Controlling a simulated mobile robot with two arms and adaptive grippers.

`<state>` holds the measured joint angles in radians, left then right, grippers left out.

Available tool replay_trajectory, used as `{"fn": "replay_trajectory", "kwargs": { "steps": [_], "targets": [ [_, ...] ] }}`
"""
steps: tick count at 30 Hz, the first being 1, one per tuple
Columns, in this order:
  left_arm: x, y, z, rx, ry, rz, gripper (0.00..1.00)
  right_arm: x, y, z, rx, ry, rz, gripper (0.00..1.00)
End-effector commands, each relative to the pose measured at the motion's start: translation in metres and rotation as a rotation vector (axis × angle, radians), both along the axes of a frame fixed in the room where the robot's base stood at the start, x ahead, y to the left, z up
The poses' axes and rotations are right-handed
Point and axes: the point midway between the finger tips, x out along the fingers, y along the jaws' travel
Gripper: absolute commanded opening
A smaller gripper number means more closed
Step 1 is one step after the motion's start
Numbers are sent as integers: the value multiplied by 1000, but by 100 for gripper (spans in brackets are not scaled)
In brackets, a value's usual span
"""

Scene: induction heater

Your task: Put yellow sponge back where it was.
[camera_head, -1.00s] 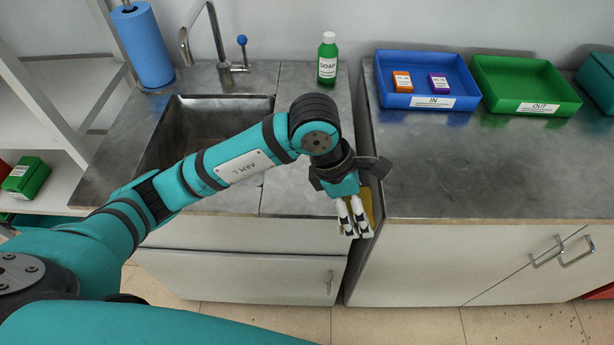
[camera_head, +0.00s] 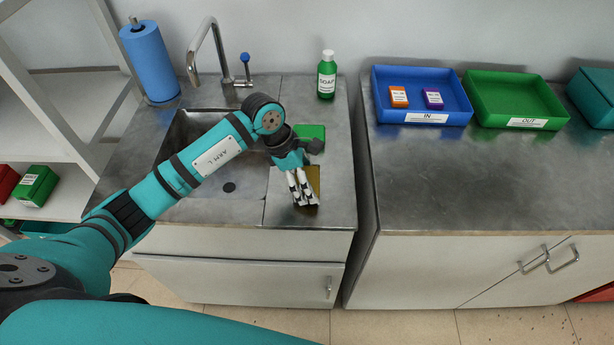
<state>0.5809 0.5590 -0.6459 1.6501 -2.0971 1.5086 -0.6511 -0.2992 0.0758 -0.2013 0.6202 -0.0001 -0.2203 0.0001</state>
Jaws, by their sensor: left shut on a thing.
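The yellow sponge (camera_head: 314,180) shows as a dull yellow strip behind and beside the fingers of my left gripper (camera_head: 303,190); most of it is hidden by them. My left gripper is shut on the sponge, over the steel counter (camera_head: 345,190) just right of the sink. I cannot tell whether the sponge touches the counter. My right gripper is not in view.
A flat green item (camera_head: 311,132) lies behind my left gripper, near the green soap bottle (camera_head: 327,78). The sink (camera_head: 235,190) is to the left, with the faucet (camera_head: 228,80) and blue paper roll (camera_head: 150,62) behind. Blue IN tray (camera_head: 419,118) and green OUT tray (camera_head: 520,122) stand right.

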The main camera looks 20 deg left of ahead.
Motion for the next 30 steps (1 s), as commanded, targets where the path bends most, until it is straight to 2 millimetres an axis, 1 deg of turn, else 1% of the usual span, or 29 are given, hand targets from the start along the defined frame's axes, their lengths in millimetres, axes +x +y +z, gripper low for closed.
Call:
{"fn": "replay_trajectory", "kwargs": {
  "steps": [1, 3, 11, 14, 15, 18, 26, 28, 30],
  "targets": [
    [1, 0, -2, -3, -1, 3, 54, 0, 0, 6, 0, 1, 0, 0],
    [1, 0, -9, -2, -2, 3, 54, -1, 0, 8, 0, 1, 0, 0],
    [2, 0, -12, 0, -6, 2, 54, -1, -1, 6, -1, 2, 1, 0],
    [2, 0, -15, -1, -5, 2, 54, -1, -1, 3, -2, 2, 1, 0],
    [2, 0, -15, -1, -5, 2, 87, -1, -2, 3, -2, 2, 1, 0],
    [1, 0, -14, -1, -5, 2, 100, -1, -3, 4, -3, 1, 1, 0],
    [2, 0, -13, -1, -5, 2, 100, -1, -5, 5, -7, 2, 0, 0],
    [2, 0, -10, -1, -5, 2, 100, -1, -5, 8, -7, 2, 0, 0],
    [2, 3, -6, -1, -7, 2, 100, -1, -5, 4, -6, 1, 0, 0]
  ]
}}
